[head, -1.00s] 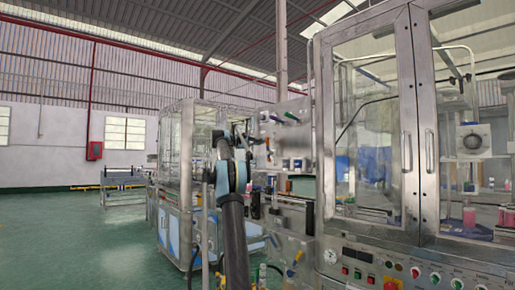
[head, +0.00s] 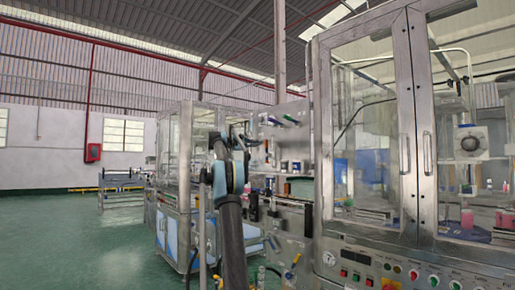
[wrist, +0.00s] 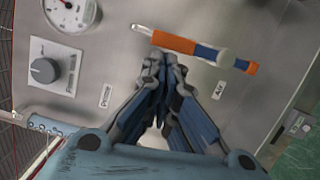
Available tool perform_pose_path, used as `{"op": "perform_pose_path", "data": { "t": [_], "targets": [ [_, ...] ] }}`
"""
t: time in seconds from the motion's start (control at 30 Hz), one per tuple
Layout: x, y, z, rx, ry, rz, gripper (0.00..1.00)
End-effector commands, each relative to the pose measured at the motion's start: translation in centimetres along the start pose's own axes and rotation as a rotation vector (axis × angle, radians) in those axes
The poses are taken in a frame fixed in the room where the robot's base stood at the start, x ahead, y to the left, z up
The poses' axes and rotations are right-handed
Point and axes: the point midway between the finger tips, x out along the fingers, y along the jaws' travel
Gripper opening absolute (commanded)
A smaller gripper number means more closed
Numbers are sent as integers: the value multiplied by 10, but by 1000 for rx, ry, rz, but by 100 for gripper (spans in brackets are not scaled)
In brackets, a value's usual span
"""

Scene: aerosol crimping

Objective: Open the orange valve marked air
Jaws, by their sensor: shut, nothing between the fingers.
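In the wrist view a valve handle with an orange sleeve (wrist: 174,42), a blue section and a silver knob lies slantwise across the metal panel. A second orange piece shows at its right end. A label reading "Air" (wrist: 219,89) is on the panel below the knob. My gripper (wrist: 156,58) is shut and empty, its fingertips just below the orange sleeve's left part; I cannot tell whether they touch it. In the head view my gripper is small by the panel (head: 268,170), and the valve cannot be made out clearly.
A pressure knob (wrist: 45,70), a gauge (wrist: 70,14) and a "Prime" label (wrist: 106,96) are on the same panel, left of my gripper. A glass-doored cabinet (head: 412,130) stands at the right. Green floor (head: 110,240) is free at the left.

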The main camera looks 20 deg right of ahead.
Motion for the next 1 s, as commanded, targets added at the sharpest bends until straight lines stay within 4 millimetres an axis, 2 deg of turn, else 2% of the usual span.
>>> {"op": "perform_pose_path", "data": {
  "t": [0.2,0.43,0.63,1.0],
  "targets": [
    [-36,-1,-1,0,0,0,0],
    [-62,-1,0,-1,-7,-1,0],
    [-69,-1,2,-1,-11,-1,0],
    [-67,-1,2,-1,-14,-2,0]
  ]
}}
